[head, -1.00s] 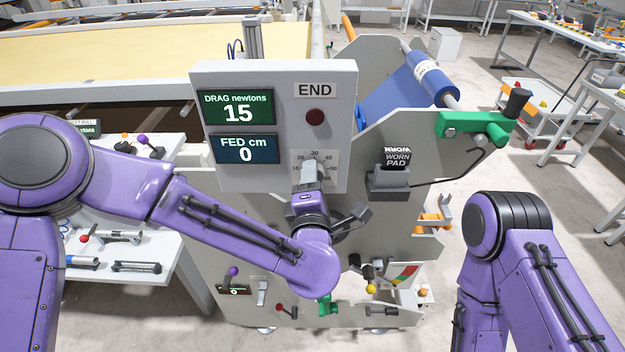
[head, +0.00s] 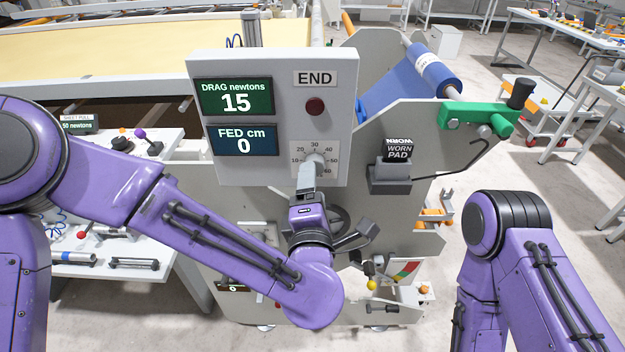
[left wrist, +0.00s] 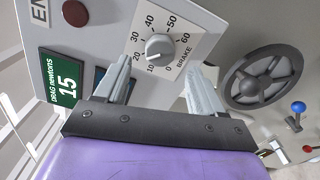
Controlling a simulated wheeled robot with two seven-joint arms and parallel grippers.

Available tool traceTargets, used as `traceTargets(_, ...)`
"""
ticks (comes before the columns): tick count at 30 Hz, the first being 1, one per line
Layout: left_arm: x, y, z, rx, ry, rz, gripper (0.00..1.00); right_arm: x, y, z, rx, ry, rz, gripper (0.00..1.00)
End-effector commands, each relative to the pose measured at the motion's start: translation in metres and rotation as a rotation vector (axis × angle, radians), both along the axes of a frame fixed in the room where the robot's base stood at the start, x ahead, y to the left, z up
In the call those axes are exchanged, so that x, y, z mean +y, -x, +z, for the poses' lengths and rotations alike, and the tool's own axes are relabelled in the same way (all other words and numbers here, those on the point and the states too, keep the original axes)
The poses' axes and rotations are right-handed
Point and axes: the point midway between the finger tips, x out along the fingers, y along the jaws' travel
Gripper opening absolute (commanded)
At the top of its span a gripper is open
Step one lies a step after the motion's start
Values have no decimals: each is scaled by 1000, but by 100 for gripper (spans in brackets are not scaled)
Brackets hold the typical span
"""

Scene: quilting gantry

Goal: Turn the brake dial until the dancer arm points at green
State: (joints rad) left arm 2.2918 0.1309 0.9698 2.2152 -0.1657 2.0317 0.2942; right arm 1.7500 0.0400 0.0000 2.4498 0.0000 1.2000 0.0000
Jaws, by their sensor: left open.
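The brake dial (head: 314,162) is a small grey knob on a white scale plate on the grey control panel. In the left wrist view the dial (left wrist: 160,46) has a pale mark pointing between 10 and 20. My left gripper (left wrist: 160,76) is open, its fingers just short of the dial and on either side of it, with nothing between them. In the head view the left gripper (head: 307,179) is just below the dial. A red, yellow and green gauge (head: 405,271) shows low on the machine; I cannot make out a dancer arm pointing on it. My right gripper is out of view.
The drag display (head: 236,97) reads 15 and the fed display (head: 243,140) reads 0. A red button (head: 315,106) is above the dial. A black handwheel (left wrist: 264,77) is beside the panel. A green crank (head: 478,117) juts out at right.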

Motion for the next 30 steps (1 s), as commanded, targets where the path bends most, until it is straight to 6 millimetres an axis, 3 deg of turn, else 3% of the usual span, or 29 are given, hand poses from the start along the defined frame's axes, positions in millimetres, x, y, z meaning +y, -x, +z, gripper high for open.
traceTargets(3, -1, 28, -4, -3, -3, -4, 69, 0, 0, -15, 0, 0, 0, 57)
traceTargets(9, 0, 56, -2, 0, -2, -2, 69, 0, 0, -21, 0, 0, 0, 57)
traceTargets(24, 0, 59, -1, 0, -4, -1, 69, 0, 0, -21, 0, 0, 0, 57)
traceTargets(27, -11, 59, -2, 3, -68, -56, 69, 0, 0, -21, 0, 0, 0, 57)
traceTargets(29, -19, 57, -11, 15, -174, -128, 69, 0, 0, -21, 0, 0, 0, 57)
traceTargets(30, -16, 51, -32, 43, -295, -172, 69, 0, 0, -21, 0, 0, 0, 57)
